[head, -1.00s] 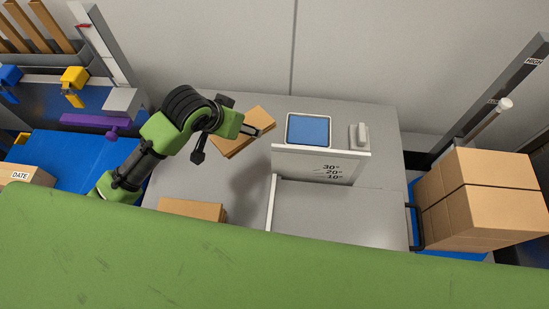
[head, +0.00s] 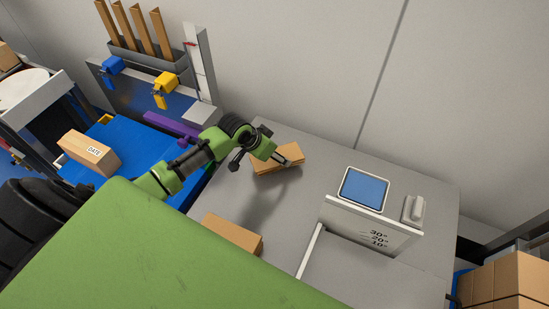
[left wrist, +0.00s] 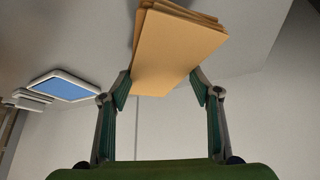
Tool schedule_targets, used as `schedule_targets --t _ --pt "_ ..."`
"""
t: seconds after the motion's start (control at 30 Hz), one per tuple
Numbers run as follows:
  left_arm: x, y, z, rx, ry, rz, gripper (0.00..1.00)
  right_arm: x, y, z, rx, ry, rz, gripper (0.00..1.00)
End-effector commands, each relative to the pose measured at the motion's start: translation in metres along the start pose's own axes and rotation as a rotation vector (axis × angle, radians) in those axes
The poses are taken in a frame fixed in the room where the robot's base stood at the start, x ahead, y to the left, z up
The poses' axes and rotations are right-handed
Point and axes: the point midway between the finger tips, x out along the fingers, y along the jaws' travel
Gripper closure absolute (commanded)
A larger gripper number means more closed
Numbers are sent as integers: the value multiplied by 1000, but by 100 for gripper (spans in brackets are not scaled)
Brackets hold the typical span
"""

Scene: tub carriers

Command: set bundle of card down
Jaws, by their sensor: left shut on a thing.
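The bundle of card (head: 272,163) is a stack of tan flat pieces over the far part of the grey bench. My left gripper (head: 290,156) is shut on it. In the left wrist view the bundle (left wrist: 178,48) lies between the two fingers of the gripper (left wrist: 160,88), its layered end pointing away. I cannot tell whether its underside touches the bench. My right gripper is not in view.
A blue-screened tablet (head: 364,190) and a white upright panel (head: 350,222) with angle marks stand right of the bundle. A brown box (head: 233,236) sits nearer on the grey bench (head: 285,205). A "DATE" box (head: 88,152) lies on the blue surface at left.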

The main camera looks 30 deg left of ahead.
Motion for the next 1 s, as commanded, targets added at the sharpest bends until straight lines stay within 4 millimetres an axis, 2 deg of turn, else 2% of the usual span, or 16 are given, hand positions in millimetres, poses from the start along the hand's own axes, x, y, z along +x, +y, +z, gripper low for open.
schedule_targets --t 0.1,0.3,0.67,0.7,0.73,0.77,1.0 --pt "8 -8 3 -2 0 -2 76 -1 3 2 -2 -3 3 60" --pt "30 -6 17 -1 0 -1 76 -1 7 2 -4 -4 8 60" --pt "34 -7 19 1 2 -2 76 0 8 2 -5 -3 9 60" --pt "34 -7 20 1 1 -2 38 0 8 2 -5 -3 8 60" --pt "33 -7 19 1 1 -2 30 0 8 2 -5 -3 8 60" --pt "33 -7 19 1 1 -2 25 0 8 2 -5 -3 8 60" --pt "33 -7 19 1 1 -2 25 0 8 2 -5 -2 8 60"
